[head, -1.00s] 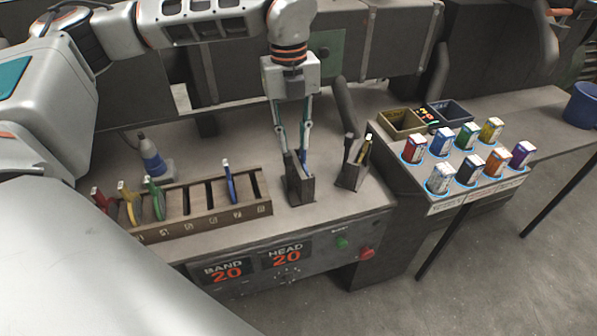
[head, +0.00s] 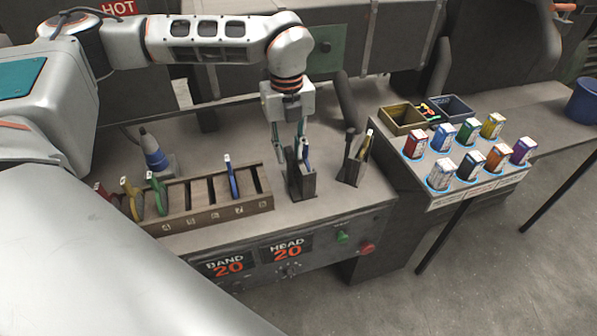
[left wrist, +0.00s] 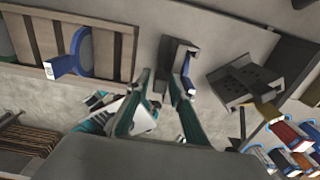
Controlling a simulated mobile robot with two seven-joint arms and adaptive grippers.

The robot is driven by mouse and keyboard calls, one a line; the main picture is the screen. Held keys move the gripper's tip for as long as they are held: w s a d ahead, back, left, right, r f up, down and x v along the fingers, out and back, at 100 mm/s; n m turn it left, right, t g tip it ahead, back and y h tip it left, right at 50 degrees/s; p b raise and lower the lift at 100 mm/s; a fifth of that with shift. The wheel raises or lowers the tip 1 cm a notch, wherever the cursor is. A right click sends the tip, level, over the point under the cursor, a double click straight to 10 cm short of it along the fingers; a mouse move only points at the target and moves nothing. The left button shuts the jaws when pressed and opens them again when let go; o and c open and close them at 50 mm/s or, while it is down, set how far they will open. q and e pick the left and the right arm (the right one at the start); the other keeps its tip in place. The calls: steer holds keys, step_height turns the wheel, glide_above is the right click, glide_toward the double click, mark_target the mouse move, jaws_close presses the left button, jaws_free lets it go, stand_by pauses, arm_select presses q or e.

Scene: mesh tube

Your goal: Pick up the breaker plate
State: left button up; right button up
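The plates are thin coloured discs with white tags; I cannot tell which one the task calls the breaker plate. A blue one with a pale tag (head: 306,148) stands upright in a small dark holder (head: 302,186) on the bench; it also shows in the left wrist view (left wrist: 187,68). My left gripper (head: 292,147) is over this holder, its fingers apart. In the left wrist view my left gripper (left wrist: 164,74) has a gap between its fingertips, the right finger close to the blue plate. Contact is unclear. My right gripper is not in view.
A numbered wooden rack (head: 215,212) holds red, yellow, green and blue plates. A second holder (head: 352,172) carries a yellowish piece. A blue-banded bottle (head: 152,155) stands behind the rack. Coloured cartons (head: 468,132) and open bins (head: 400,118) fill the right table.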

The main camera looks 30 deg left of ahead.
arm_select(q)
jaws_close()
steer(key=shift+r, duration=0.1)
